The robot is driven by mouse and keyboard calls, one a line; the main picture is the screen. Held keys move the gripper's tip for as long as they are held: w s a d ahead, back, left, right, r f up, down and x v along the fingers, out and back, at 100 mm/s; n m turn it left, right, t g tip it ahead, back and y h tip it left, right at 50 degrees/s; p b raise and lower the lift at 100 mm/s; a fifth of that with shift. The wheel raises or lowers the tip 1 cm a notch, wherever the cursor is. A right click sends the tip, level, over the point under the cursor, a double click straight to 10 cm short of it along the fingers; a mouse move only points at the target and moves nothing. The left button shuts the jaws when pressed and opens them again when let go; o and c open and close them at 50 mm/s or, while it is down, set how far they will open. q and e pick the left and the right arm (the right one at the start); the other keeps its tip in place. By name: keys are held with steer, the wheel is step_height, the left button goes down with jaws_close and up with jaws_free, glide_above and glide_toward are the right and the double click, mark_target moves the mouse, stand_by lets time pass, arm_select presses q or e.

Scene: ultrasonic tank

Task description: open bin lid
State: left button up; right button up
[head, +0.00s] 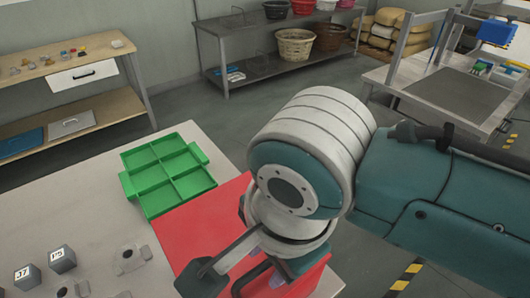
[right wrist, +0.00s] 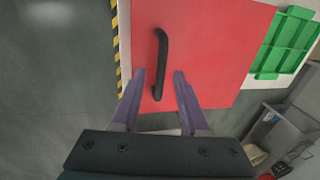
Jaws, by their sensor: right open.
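The bin lid is a flat red panel (head: 198,228) on the pale table in the head view, partly covered by my right arm. It fills much of the right wrist view (right wrist: 215,45). A black bar handle (right wrist: 161,48) is fixed on it. My right gripper (right wrist: 160,73) is open, its two purple fingers spread on either side of the handle's lower part. I cannot tell whether they touch it. In the head view the right gripper (head: 278,276) is low over the lid, mostly hidden by the wrist. My left gripper is not in view.
A green compartment tray (head: 165,172) lies behind the lid. Grey numbered blocks (head: 62,260) and metal fixtures (head: 130,258) are on the table at left. A wooden bench (head: 70,75) and a shelf with baskets (head: 270,65) stand behind. The table's bare surface (head: 85,205) is clear at left.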

jaws_close()
stand_by(1.4)
